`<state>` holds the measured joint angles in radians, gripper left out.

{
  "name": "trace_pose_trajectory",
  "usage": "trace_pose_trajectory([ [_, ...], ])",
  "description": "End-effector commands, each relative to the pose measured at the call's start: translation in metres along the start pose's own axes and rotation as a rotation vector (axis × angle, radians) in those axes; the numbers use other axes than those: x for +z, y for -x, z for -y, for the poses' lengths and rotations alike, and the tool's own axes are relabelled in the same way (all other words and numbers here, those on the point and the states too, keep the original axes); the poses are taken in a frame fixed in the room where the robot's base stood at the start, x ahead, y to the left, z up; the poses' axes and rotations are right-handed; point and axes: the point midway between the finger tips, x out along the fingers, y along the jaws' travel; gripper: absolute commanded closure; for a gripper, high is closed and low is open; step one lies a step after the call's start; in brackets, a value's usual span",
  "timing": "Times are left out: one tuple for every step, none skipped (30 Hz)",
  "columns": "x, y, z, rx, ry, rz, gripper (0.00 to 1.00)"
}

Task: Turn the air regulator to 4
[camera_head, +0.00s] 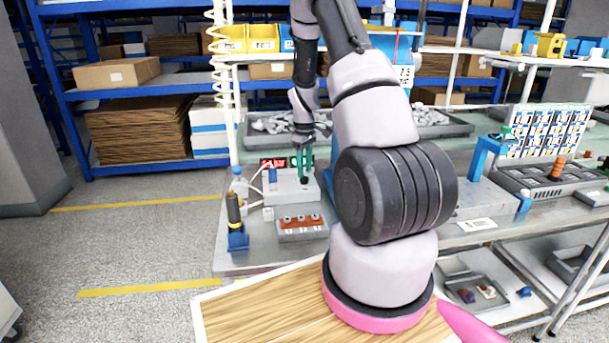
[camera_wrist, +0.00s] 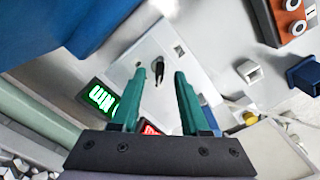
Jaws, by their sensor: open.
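My gripper (camera_head: 303,158) is over a pale test box (camera_head: 291,188) on the bench, pointing down. In the wrist view its green fingers (camera_wrist: 158,80) are open, one on each side of a small black knob (camera_wrist: 158,72) on the box's top. The fingers appear apart from the knob. I see no scale and cannot tell whether this knob is the air regulator. A blue cylinder (camera_head: 272,175) stands at the box's left. A small blue-topped fitting (camera_head: 237,172) is by the white coiled hose (camera_head: 222,60). No number 4 is readable.
A red display (camera_head: 272,163) and a green-lit display (camera_wrist: 103,97) are behind the box. An orange-topped block (camera_head: 302,226) lies in front. A blue holder (camera_head: 238,238) with a black-and-yellow tool (camera_head: 234,210) stands front left. A grey tray (camera_head: 258,137) is behind.

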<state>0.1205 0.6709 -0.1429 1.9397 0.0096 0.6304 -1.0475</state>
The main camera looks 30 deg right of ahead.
Motion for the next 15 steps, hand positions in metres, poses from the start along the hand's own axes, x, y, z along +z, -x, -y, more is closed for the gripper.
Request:
trace_pose_trajectory([
  [0.000,-0.008,0.000,-0.001,0.000,0.001,0.55],
  [0.000,-0.012,0.000,-0.002,0.000,0.001,0.55],
  [0.000,-0.016,0.000,-0.001,0.000,0.001,0.55],
  [0.000,-0.019,0.000,0.000,0.000,0.000,0.55],
  [0.000,-0.021,0.000,0.000,0.000,0.000,0.55],
  [0.000,-0.023,0.000,0.000,-0.001,0.000,0.55],
  [0.000,-0.025,0.000,-0.001,-0.001,0.000,0.55],
  [0.000,-0.026,0.000,-0.001,-0.001,0.000,0.55],
  [0.000,-0.027,0.000,0.000,-0.001,-0.001,0.55],
  [0.000,-0.027,0.000,0.000,-0.001,-0.001,0.55],
  [0.000,-0.027,0.000,0.000,-0.001,-0.001,0.55],
  [0.000,-0.027,0.000,0.000,-0.001,-0.001,0.55],
  [0.000,-0.027,0.000,0.000,-0.001,-0.001,0.55],
  [0.000,-0.027,0.000,0.000,-0.001,-0.001,0.55],
  [0.000,-0.027,0.000,0.000,-0.001,-0.001,0.55],
])
